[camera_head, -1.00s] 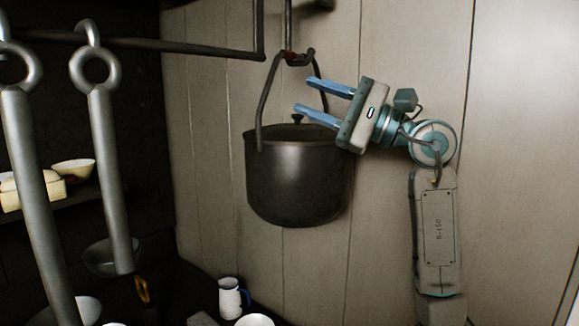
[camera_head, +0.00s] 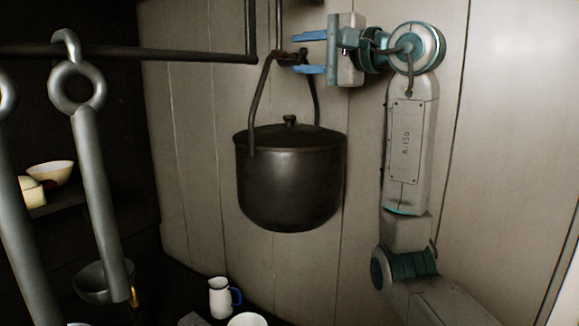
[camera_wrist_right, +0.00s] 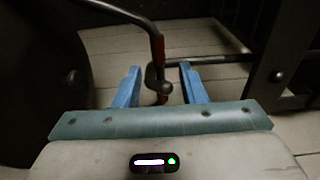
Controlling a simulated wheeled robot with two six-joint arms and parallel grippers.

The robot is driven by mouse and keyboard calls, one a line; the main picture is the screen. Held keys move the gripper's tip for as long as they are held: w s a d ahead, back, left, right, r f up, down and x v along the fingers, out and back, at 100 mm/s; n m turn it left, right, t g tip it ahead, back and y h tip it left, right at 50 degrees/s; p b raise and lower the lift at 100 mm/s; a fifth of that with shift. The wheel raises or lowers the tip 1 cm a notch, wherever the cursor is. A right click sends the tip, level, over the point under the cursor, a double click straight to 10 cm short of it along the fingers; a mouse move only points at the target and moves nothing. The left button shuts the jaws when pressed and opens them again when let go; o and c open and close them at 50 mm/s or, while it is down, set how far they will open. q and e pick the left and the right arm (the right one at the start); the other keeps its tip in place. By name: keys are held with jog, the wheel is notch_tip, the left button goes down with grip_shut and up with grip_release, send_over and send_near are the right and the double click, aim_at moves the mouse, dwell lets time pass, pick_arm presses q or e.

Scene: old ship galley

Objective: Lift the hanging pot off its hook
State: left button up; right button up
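The black lidded pot (camera_head: 290,185) hangs upright in front of the plank wall in the head view. Its curved handle (camera_head: 259,100) rises to a dark hook (camera_head: 279,25) near the top of the picture. My right gripper (camera_head: 294,53) is open, its blue fingers pointing left, one above and one below the top of the handle. In the right wrist view the open fingers (camera_wrist_right: 161,68) have a dark, partly red rod end (camera_wrist_right: 160,75) between them; I cannot tell whether they touch it. The pot's dark side (camera_wrist_right: 40,85) fills the left there. My left gripper is not in view.
A dark horizontal rail (camera_head: 150,50) runs at the upper left, with a long grey ringed utensil (camera_head: 95,180) in front. Below stand a white mug (camera_head: 222,297) and a white bowl (camera_head: 247,320). Bowls (camera_head: 50,173) sit on a left shelf.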

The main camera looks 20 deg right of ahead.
aim_at(287, 54)
jog(key=p+x, duration=0.3)
jog(key=x, duration=0.1)
jog(key=shift+a+r, duration=0.1)
jog(key=shift+r, duration=0.05)
jog(key=shift+w+a+p, duration=0.35)
jog(key=shift+w+p, duration=0.05)
jog(key=shift+w, duration=0.05)
jog(key=shift+d+f, duration=0.1)
jog(key=shift+f, duration=0.15)
grip_shut()
jog(key=shift+r, duration=0.1)
